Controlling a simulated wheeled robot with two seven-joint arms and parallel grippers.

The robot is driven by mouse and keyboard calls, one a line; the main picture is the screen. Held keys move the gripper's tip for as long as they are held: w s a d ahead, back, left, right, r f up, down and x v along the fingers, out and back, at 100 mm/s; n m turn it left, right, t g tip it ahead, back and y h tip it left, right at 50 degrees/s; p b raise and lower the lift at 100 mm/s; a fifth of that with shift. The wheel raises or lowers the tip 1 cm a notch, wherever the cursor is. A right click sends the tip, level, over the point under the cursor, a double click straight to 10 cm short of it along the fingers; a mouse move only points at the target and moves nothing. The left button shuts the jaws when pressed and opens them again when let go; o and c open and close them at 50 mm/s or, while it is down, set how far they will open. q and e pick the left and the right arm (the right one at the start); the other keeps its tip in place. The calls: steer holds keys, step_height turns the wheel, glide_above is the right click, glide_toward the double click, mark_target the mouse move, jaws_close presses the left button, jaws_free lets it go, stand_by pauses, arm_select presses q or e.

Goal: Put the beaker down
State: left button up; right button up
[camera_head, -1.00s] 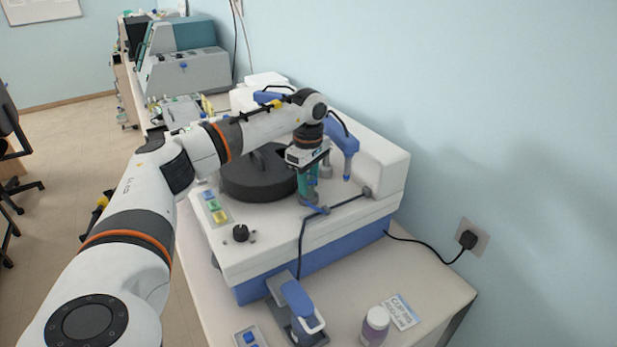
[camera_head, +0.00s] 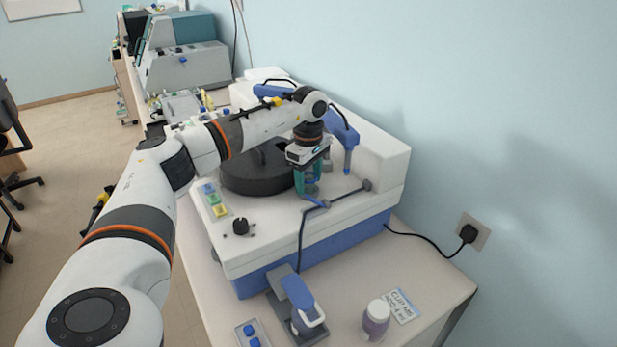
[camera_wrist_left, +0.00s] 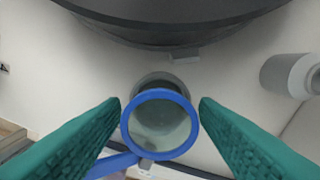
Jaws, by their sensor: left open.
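My left gripper (camera_head: 310,182) has teal fingers and points down over the front of the white machine. It is open. In the left wrist view, the open fingers (camera_wrist_left: 160,112) stand on either side of a round vessel with a blue rim, which looks like the beaker (camera_wrist_left: 160,125), seen from above with a grey-green inside. The gaps at the rim are very small, and I cannot tell whether the fingers touch it. In the head view the fingers mostly hide the beaker. My right gripper is not in view.
The white machine (camera_head: 270,235) carries a black round drum (camera_head: 255,175) beside the gripper. A blue arm (camera_head: 345,140) hangs behind it. A purple-white bottle (camera_head: 376,318) and blue-handled device (camera_head: 297,295) stand in front.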

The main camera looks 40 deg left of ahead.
arm_select(q)
steer(key=shift+r, duration=0.25)
step_height(320, 180, up, 13)
steer(key=b, duration=0.2)
steer(key=shift+f+b, duration=0.15)
steer(key=shift+b, duration=0.15)
steer(key=shift+f, duration=0.1)
